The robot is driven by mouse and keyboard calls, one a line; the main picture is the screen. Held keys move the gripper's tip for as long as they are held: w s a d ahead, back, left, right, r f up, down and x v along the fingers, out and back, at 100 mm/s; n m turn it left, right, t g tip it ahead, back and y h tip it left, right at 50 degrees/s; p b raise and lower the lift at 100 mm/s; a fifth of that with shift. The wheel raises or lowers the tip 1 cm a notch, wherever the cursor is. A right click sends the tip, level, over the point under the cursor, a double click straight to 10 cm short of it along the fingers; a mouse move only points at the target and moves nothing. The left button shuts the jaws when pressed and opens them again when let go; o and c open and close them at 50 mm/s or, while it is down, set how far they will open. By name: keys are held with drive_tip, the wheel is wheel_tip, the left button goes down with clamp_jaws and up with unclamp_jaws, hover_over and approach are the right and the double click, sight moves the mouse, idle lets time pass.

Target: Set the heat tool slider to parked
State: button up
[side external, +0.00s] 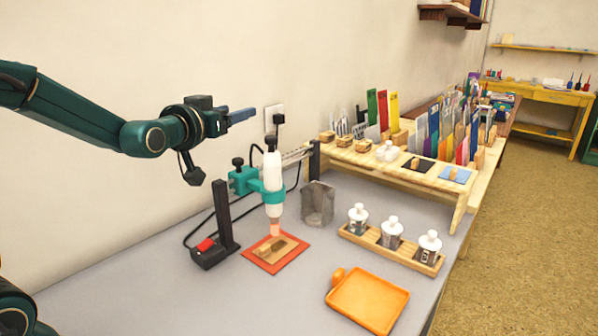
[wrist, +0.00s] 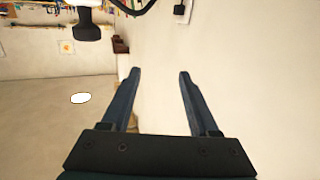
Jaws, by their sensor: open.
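The white heat tool (side external: 272,185) hangs upright in a teal clamp (side external: 244,180), its glowing orange tip pointing down at a tan piece (side external: 275,249) on an orange-red mat (side external: 258,262). A metal rail (side external: 296,155) runs from behind the tool to a dark post (side external: 314,160) on the right. I cannot tell which part is the slider or its parked mark. My gripper (side external: 246,115) is above and left of the tool, near the wall, apart from everything. In the wrist view my gripper (wrist: 157,74) is open and empty against bare wall.
A black stand with a red switch (side external: 206,245) is left of the mat. A mesh cup (side external: 318,203) stands right of the tool. A bottle rack (side external: 410,254), an orange tray (side external: 352,306) and a wooden shelf (side external: 436,186) fill the right. Cables and a wall plug (side external: 278,121) are behind.

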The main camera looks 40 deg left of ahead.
sight(235, 162)
drive_tip(key=shift+t+y, duration=0.4)
drive_tip(key=f, duration=0.7)
drive_tip(key=a+f, duration=0.1)
drive_tip(key=f, duration=0.2)
drive_tip(key=shift+a+f, duration=0.1)
drive_tip(key=shift+f, duration=0.3)
drive_tip(key=shift+x, duration=2.55)
clamp_jaws()
